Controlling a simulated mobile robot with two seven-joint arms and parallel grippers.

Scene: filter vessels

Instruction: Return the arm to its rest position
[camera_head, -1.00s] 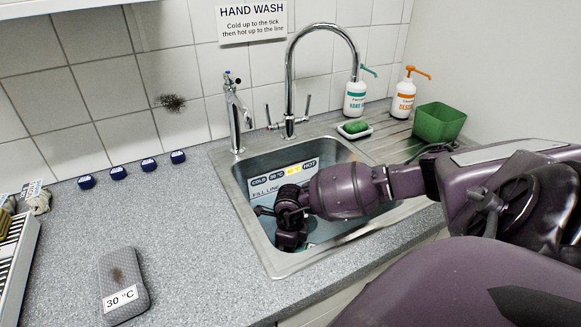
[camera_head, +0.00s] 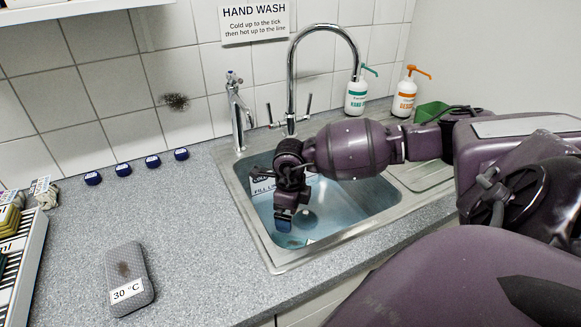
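My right arm comes in from the right and reaches over the sink basin (camera_head: 350,205). My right gripper (camera_head: 284,222) points down above the bluish water at the basin's left side. A small blue patch shows at its fingertips; I cannot tell whether it is part of the fingers or something held. I also cannot tell whether the fingers are open or shut. My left gripper is not in view.
A tall tap (camera_head: 291,80) and a smaller tap (camera_head: 236,110) stand behind the basin. Two pump bottles (camera_head: 356,97) (camera_head: 404,98) and a green tub (camera_head: 431,112) are at the back right. Several blue caps (camera_head: 123,170) and a grey 30 °C pad (camera_head: 126,278) lie on the left counter.

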